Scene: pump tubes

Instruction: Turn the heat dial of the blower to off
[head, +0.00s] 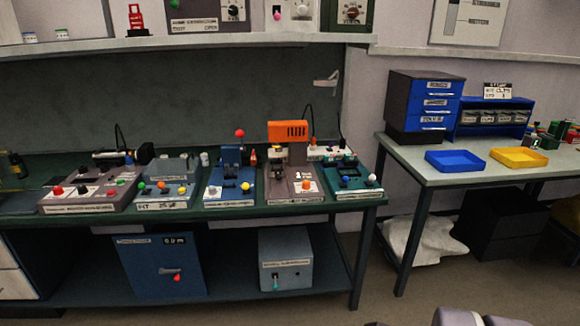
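An orange slotted housing (288,131) stands over a grey-brown unit (284,199) on the green bench; it may be the blower, but its label is too small to read. A small orange knob (306,185) sits on that unit's front; I cannot tell whether it is the heat dial or how it is set. Two boxes on the shelf above also carry round dials, the left dial (233,12) and the right dial (351,12), with unclear labels.
Several other units with coloured knobs crowd the green bench (372,202). A blue cabinet (160,268) and a grey box (286,259) stand on its lower shelf. The right table (450,172) holds blue and yellow trays. Some floor is clear in front.

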